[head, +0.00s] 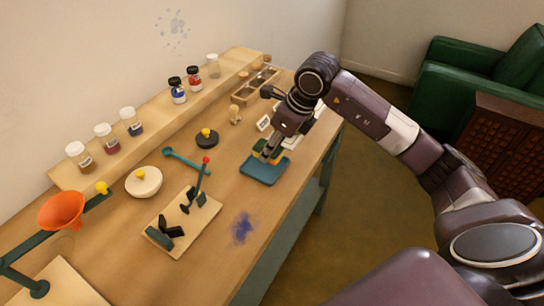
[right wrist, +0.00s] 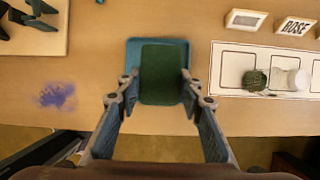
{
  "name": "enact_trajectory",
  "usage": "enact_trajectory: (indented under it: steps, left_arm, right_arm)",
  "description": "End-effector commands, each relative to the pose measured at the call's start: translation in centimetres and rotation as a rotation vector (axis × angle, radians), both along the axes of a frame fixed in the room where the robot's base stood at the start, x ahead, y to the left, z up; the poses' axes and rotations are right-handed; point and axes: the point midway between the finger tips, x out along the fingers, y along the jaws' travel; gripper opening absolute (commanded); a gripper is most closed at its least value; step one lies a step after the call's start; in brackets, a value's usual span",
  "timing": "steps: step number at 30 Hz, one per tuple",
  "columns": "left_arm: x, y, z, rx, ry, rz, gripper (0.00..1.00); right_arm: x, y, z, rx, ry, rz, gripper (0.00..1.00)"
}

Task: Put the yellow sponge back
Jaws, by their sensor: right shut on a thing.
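The sponge (right wrist: 162,72) shows its dark green face in the right wrist view. A small yellow-orange part of it shows in the head view below my right gripper (head: 268,157). My right gripper (right wrist: 162,92) is shut on the sponge, with one finger on each side. A shallow blue tray (head: 264,173) lies on the table under it, and its rim (right wrist: 133,48) shows around the sponge in the right wrist view. I cannot tell whether the sponge touches the tray. My left gripper is not in view.
A board with a small stand (head: 170,215), a white bowl (head: 143,182) and a blue stain (head: 242,228) are left of the tray. Jars line the back ledge.

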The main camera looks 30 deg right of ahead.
Motion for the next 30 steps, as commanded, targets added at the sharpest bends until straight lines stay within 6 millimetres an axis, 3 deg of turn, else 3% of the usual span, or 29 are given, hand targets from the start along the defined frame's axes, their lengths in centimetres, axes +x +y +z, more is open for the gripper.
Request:
enact_trajectory:
  steps: [12,22,23,24,30]
  left_arm:
    - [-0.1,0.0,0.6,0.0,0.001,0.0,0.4]
    - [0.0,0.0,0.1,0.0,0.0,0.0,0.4]
    - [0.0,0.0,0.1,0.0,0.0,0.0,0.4]
    - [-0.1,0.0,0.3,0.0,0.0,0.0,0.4]
    - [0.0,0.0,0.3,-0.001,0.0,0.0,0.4]
  right_arm:
    - [-0.1,0.0,-4.2,0.001,0.002,-0.001,0.15]
    - [0.0,0.0,-4.7,0.0,0.0,0.0,0.15]
    - [0.0,0.0,-4.6,0.001,-0.001,0.0,0.36]
    - [0.0,0.0,-4.5,0.001,-0.001,0.0,0.4]
    - [0.0,0.0,-4.5,0.0,0.0,0.0,0.42]
